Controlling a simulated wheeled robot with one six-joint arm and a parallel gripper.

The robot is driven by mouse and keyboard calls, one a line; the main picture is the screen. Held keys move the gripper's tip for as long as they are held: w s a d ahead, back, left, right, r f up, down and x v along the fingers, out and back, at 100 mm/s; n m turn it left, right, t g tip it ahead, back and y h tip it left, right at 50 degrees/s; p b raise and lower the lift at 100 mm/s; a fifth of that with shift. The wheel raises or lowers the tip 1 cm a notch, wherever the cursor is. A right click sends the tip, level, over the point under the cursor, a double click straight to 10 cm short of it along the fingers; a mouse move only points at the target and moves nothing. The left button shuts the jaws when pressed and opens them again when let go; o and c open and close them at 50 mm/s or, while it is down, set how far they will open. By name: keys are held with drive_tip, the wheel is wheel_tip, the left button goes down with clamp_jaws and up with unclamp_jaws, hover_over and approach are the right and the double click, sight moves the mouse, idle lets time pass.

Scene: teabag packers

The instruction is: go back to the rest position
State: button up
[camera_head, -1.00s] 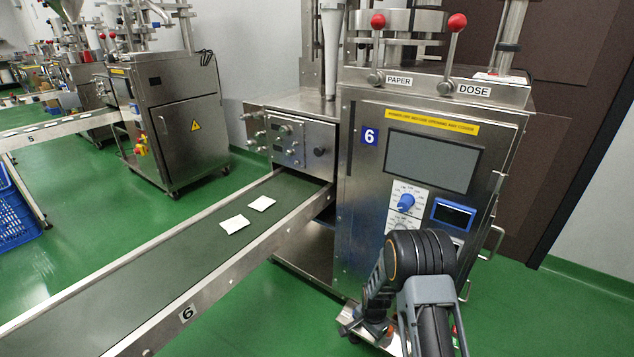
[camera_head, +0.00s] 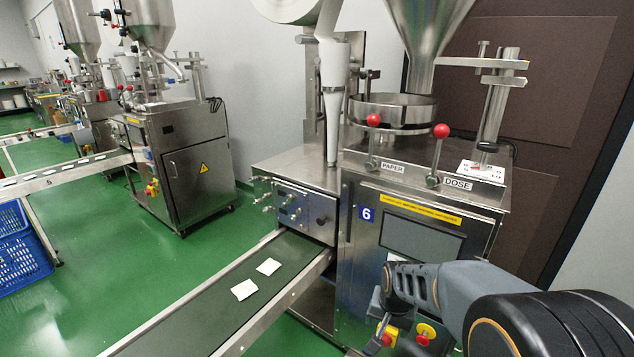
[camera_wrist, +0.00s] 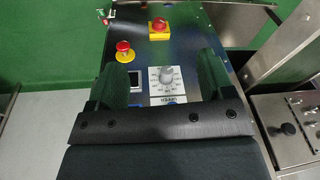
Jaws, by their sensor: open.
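My gripper (camera_wrist: 160,85) is open and empty in the wrist view, its two dark fingers apart over the front panel of machine 6. Between and beyond the fingers show a dial (camera_wrist: 167,76), a small dark screen (camera_wrist: 135,84) and two red buttons, one on a yellow square (camera_wrist: 159,27) and one on a yellow disc (camera_wrist: 123,50). In the head view my arm (camera_head: 445,290) reaches in from the lower right, in front of the panel. It hides the dial there, and the gripper is hard to make out.
Machine 6 (camera_head: 365,265) has red-knobbed PAPER (camera_head: 372,121) and DOSE (camera_head: 441,131) levers on top. A second machine (camera_head: 200,180) and blue crates (camera_head: 22,258) stand left. Green floor (camera_head: 110,270) is clear between.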

drive_tip(key=s+r+n+p, duration=0.1)
drive_tip(key=s+r+p, duration=0.3)
drive_tip(key=r, duration=0.4)
drive_tip(key=s+r+n+t+p, duration=0.1)
drive_tip(key=s+r+p, duration=0.3)
drive_tip(key=r, duration=0.4)
drive_tip(key=s+r+n+p, duration=0.2)
drive_tip(key=s+r+p, duration=0.1)
drive_tip(key=r, duration=0.5)
drive_tip(key=shift+s+a+r+n+t+p, duration=0.15)
drive_tip(key=shift+s+r+n+t+p, duration=0.2)
drive_tip(key=shift+s, duration=0.3)
